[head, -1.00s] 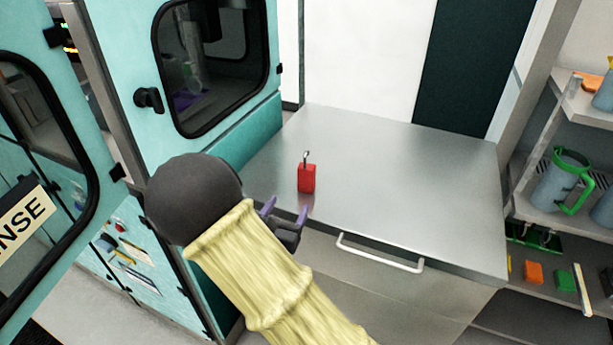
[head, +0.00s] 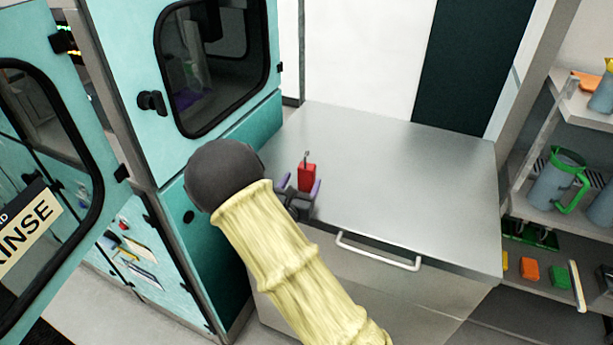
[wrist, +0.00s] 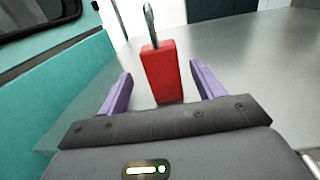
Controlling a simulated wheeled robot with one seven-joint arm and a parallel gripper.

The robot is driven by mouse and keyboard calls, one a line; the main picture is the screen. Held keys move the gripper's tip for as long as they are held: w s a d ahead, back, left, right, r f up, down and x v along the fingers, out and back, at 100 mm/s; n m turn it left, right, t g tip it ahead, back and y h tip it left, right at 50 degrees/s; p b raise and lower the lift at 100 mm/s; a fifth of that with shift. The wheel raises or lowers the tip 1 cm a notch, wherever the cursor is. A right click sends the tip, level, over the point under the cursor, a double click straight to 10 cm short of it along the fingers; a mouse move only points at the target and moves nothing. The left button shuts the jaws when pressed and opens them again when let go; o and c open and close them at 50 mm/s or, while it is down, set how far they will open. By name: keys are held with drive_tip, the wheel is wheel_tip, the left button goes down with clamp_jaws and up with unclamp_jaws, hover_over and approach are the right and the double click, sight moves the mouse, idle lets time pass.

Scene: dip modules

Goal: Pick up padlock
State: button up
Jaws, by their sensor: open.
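The red padlock (head: 306,177) stands upright on the steel counter, near its left front edge, with its metal shackle on top. In the wrist view the padlock (wrist: 161,74) is between and slightly beyond my two purple fingers. My gripper (head: 300,188) is open, its fingers on either side of the padlock's near side in the head view. In the wrist view my gripper (wrist: 160,92) shows a gap between each finger and the padlock. The padlock's lower near part is partly hidden by my gripper in the head view.
The steel counter (head: 400,190) is clear to the right of the padlock. A teal cabinet (head: 130,70) with a dark window stands close on the left. A drawer handle (head: 378,252) is on the counter's front. Shelves with a grey jug (head: 550,185) are at the right.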

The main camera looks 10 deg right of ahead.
sight(307, 152)
drive_tip(key=p+x, duration=0.1)
drive_tip(key=x, duration=0.3)
drive_tip(key=shift+w+d, duration=0.2)
drive_tip(key=shift+d, duration=0.05)
drive_tip(key=c, duration=1.1)
drive_tip(key=shift+r, duration=0.1)
wheel_tip(307, 152, up, 10)
drive_tip(key=shift+f+b, duration=0.1)
drive_tip(key=shift+b, duration=0.4)
drive_tip(key=shift+d, duration=0.1)
drive_tip(key=shift+s, duration=0.15)
